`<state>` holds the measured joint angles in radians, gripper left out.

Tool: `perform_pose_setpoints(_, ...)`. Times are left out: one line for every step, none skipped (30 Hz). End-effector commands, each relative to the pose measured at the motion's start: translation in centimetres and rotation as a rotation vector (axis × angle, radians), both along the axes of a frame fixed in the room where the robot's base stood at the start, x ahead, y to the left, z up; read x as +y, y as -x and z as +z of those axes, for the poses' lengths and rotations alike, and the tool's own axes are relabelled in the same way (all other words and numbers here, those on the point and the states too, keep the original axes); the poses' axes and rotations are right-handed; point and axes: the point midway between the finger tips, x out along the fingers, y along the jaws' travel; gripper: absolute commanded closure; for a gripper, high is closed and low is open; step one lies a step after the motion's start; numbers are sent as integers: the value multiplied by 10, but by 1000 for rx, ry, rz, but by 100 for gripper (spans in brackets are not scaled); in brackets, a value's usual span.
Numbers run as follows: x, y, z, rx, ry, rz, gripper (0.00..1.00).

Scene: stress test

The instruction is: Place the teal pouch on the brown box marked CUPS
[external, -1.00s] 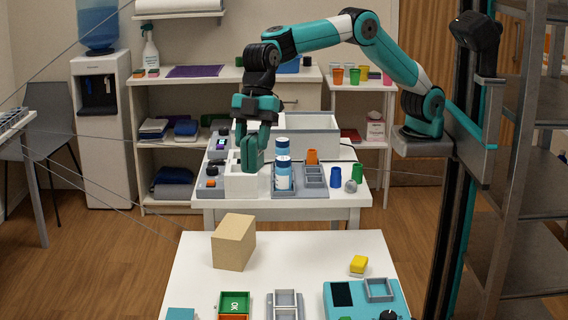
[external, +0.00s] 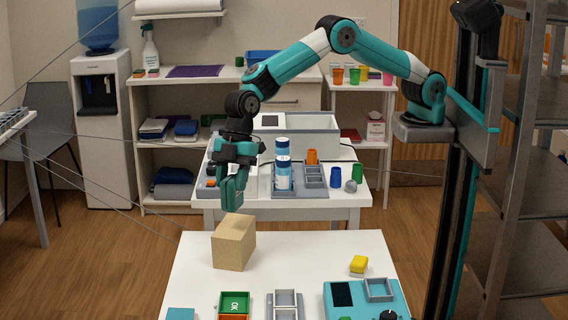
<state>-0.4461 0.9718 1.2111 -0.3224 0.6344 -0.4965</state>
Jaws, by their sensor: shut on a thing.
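My gripper (external: 233,203) points down above the gap between the two tables, a little above and behind a plain brown box. It is shut on a narrow dark teal thing, which I take for the teal pouch (external: 232,192); the fingers have a similar colour, so its outline is hard to tell. The brown box (external: 234,243) stands on the left rear part of the front white table. The pouch is apart from the box top. No CUPS marking is readable on the faces in view.
On the rear table, blue-capped bottles (external: 283,165) stand close to the right of my gripper. The front table's middle is clear.

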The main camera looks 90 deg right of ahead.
Motion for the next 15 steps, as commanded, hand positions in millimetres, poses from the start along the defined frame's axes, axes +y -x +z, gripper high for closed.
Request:
perform_pose_setpoints(0,0,-2,0,0,0,83)
perform_pose_setpoints(0,0,-4,0,-1,0,83)
perform_pose_setpoints(0,0,-7,0,0,0,83)
perform_pose_setpoints(0,0,-10,1,0,0,83)
perform_pose_setpoints(0,1,-14,2,0,2,83)
perform_pose_setpoints(0,1,-21,2,1,1,83)
perform_pose_setpoints(0,1,-25,2,1,1,83)
perform_pose_setpoints(0,1,-30,2,1,1,83)
perform_pose_setpoints(0,1,-36,2,1,-1,83)
perform_pose_setpoints(0,0,-40,2,0,-1,83)
perform_pose_setpoints(0,0,-43,1,1,-1,83)
perform_pose_setpoints(0,0,-45,0,0,0,83)
perform_pose_setpoints(0,0,-45,-1,-1,0,83)
perform_pose_setpoints(0,0,-45,-1,-1,0,83)
perform_pose_setpoints(0,0,-45,-1,-1,0,83)
